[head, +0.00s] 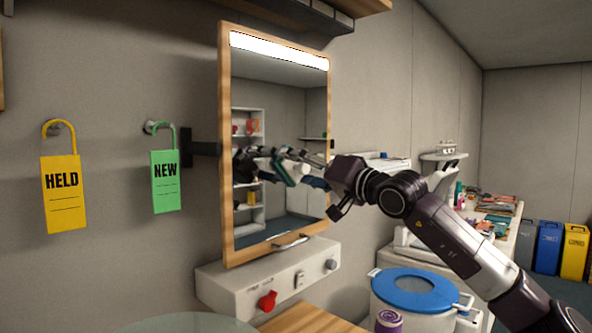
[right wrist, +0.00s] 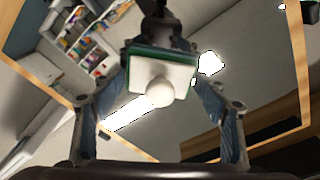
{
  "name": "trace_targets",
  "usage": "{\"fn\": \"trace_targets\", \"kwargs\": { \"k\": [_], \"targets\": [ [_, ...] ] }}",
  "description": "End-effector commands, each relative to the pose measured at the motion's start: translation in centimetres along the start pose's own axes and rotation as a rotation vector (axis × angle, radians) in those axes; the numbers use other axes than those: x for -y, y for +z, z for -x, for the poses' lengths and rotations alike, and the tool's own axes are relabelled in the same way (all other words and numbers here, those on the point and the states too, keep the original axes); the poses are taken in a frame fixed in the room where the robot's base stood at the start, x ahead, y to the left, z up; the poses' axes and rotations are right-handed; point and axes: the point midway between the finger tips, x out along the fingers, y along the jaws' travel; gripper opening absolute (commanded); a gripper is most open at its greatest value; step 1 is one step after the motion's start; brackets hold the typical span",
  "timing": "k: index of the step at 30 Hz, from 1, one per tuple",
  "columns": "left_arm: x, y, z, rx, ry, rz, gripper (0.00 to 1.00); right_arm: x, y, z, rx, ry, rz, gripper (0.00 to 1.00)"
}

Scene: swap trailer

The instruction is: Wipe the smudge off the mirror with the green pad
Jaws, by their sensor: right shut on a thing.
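The mirror (head: 280,105) hangs on the wall in a wooden frame, with a bright light strip along its top. My right gripper (head: 306,171) reaches in from the right, in front of the mirror glass. It is shut on the green pad (head: 290,168). In the right wrist view the pad's white back with a round knob (right wrist: 160,83) sits between the fingers, its green edge toward the glass. A dark reflection of the gripper shows beyond it. I cannot tell whether the pad touches the glass. I cannot make out the smudge for certain. My left gripper is out of view.
A yellow HELD tag (head: 63,195) and a green NEW tag (head: 165,182) hang left of the mirror. A white box with a red knob (head: 267,300) is below it. A blue-lidded bin (head: 415,287) stands to the right, under my arm. A shelf (head: 300,12) is above.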

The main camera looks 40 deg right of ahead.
Motion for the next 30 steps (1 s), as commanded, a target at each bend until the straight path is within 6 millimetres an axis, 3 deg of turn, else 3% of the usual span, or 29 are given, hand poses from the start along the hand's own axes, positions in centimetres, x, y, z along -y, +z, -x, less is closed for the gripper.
{"fn": "trace_targets", "kwargs": {
  "k": [30],
  "targets": [
    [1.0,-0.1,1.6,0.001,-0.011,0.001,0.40,-5.5,-4.8,-0.6,-0.001,0.003,-0.004,0.47]
  ]
}}
